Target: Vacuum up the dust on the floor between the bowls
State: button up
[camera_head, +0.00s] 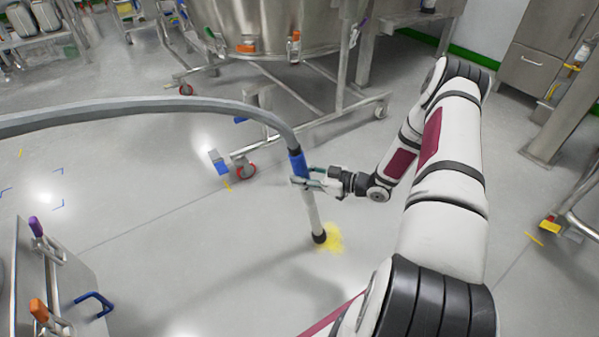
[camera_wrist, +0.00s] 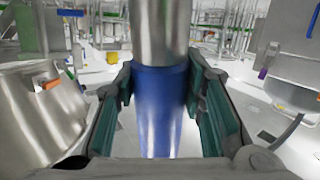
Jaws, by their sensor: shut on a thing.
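A vacuum wand (camera_head: 312,212) stands nearly upright, slightly tilted, with a blue grip sleeve (camera_head: 298,163) near its top. A grey hose (camera_head: 150,104) arcs from it to the left edge. My gripper (camera_head: 304,182) is shut on the wand at the blue sleeve; the wrist view shows the sleeve (camera_wrist: 160,105) between the green-padded fingers. The wand's black nozzle (camera_head: 319,237) is at the floor, at the left side of a patch of yellow dust (camera_head: 334,238). The nozzle hides part of the patch. A large steel bowl (camera_head: 270,25) on a wheeled frame stands behind.
The bowl's frame has casters (camera_head: 243,168) with a blue pedal behind the wand. A steel cart with a blue handle (camera_head: 95,304) stands at front left. A steel frame with a yellow-and-red foot (camera_head: 549,224) is at right. The floor left of the wand is open.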

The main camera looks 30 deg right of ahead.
jog(key=s, duration=0.8)
jog(key=shift+d+p, duration=0.15)
jog(key=shift+p, duration=0.15)
jog(key=shift+d, duration=0.1)
dwell(0.4)
jog(key=shift+w+d+b, duration=0.15)
jog(key=shift+d+b, duration=0.3)
jog(key=shift+d, duration=1.2)
jog(key=w, duration=1)
jog(key=shift+a, duration=0.2)
